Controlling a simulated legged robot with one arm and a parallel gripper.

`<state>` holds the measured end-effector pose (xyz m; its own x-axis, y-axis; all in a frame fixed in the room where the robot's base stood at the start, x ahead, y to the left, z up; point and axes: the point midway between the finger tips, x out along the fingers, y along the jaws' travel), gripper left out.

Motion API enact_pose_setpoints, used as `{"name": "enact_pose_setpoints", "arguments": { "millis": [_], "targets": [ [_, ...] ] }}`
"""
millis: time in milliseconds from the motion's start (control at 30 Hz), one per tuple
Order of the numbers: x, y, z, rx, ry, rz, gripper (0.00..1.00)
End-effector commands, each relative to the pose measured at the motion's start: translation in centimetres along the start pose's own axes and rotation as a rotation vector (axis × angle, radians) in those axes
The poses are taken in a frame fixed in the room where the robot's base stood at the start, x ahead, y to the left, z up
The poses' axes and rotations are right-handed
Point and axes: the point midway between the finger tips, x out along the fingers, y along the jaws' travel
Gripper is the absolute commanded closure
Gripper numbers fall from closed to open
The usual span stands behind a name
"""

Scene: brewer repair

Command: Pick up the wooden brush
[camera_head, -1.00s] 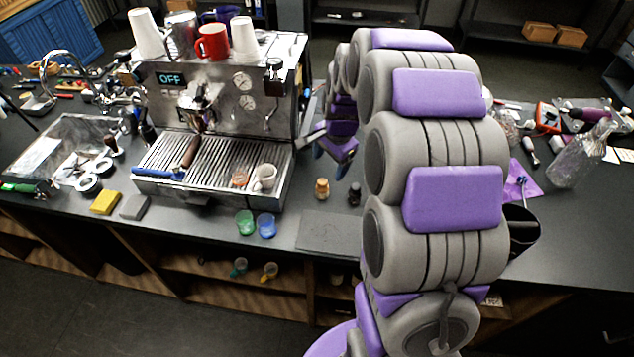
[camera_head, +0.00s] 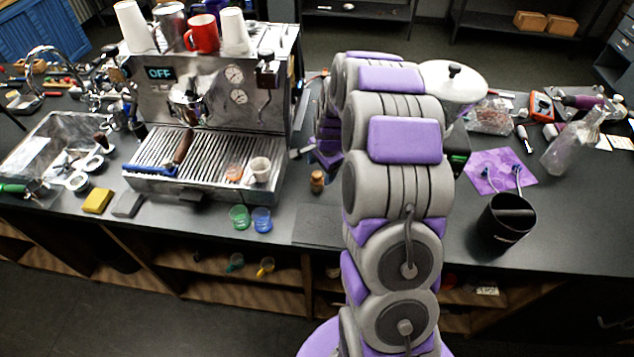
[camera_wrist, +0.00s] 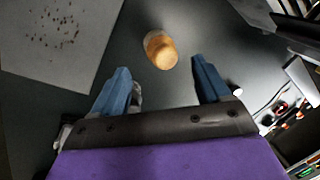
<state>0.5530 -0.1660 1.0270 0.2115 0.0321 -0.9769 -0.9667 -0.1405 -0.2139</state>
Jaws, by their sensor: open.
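A small upright wooden piece, which I take to be the wooden brush (camera_head: 317,182), stands on the dark counter right of the espresso machine. Its bristles cannot be made out. In the wrist view the wooden brush (camera_wrist: 161,50) shows a rounded tan body with a paler edge. My gripper (camera_wrist: 160,72) is open, with one blue finger on each side below the brush in the picture. The brush appears just beyond the fingertips, centred between them, and is not held. In the head view my arm hides the fingers.
The espresso machine (camera_head: 212,92) stands left of the brush. A grey speckled mat (camera_wrist: 50,45) lies nearby. Green (camera_head: 239,217) and blue (camera_head: 261,219) cups sit near the counter's front edge. A black bin (camera_head: 505,225) and purple cloth (camera_head: 490,160) are at right.

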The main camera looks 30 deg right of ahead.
Motion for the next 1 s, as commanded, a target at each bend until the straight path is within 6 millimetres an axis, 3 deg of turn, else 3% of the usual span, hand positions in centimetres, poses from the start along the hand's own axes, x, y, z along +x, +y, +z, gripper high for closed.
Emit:
{"name": "enact_pose_setpoints", "arguments": {
  "millis": [267, 500, 767, 1000],
  "targets": [
    [2.1, 0.0, 0.1, 0.000, 0.000, 0.000, 0.24],
    [5.5, -0.1, 0.2, 0.001, -0.002, 0.003, 0.24],
    [5.8, -0.1, 0.1, 0.001, 0.001, -0.001, 0.24],
    [5.8, -0.2, 0.1, 0.001, 0.001, -0.001, 0.45]
  ]
}}
